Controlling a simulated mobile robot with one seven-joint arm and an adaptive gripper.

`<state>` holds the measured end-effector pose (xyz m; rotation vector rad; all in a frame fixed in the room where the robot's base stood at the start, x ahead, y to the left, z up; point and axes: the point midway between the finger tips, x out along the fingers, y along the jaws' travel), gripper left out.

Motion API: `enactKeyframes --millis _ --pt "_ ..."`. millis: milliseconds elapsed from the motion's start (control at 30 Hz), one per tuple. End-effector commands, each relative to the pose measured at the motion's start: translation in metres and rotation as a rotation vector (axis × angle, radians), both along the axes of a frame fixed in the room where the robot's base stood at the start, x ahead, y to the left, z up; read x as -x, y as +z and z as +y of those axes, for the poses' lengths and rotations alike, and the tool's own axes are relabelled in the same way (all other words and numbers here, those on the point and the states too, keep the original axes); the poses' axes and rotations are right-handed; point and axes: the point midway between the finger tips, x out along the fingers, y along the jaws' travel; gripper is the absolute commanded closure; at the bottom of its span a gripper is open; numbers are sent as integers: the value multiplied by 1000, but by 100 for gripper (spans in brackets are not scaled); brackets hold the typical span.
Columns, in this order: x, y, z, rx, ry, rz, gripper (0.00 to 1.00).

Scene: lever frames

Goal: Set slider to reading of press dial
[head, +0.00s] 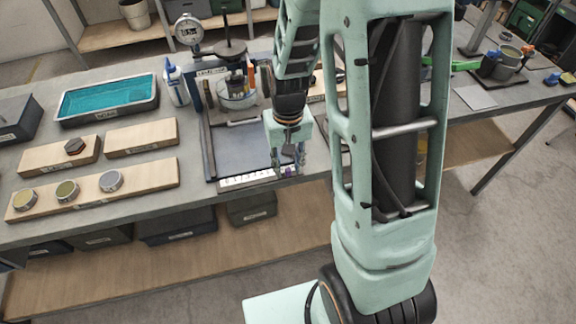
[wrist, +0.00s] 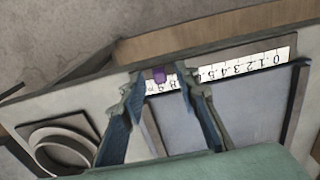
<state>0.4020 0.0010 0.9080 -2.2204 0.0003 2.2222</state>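The press dial (head: 188,30) is a round pale gauge at the back left of the press; its reading is too small to tell. A white numbered scale strip (head: 238,182) runs along the front edge of the press base. It also shows in the wrist view (wrist: 240,66), upside down, with 0 at the right. The purple slider (wrist: 159,75) sits near the strip's left end in that view, by the high numbers around 9. My gripper (wrist: 167,84) is open, its fingers apart on either side of the slider, the left one closer. In the head view, my gripper (head: 287,168) is over the strip's right end.
Left of the press stand a teal-filled tray (head: 108,97), a spray bottle (head: 176,82) and wooden blocks with round pieces (head: 96,188). A glass bowl (head: 238,94) stands on the press. The bench front edge lies just before the strip.

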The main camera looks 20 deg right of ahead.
Motion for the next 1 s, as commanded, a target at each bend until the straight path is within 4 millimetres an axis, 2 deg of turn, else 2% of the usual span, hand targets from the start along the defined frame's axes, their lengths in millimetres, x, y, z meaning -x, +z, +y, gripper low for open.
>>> enactKeyframes --millis 133,367,400,667,1000 --pt "0 -7 0 0 0 1 71" --pt "0 -8 0 0 0 -1 71" --pt "0 -8 0 0 0 -1 72" --pt "0 -8 0 0 0 -1 100" --pt "0 -8 0 0 1 -1 100"
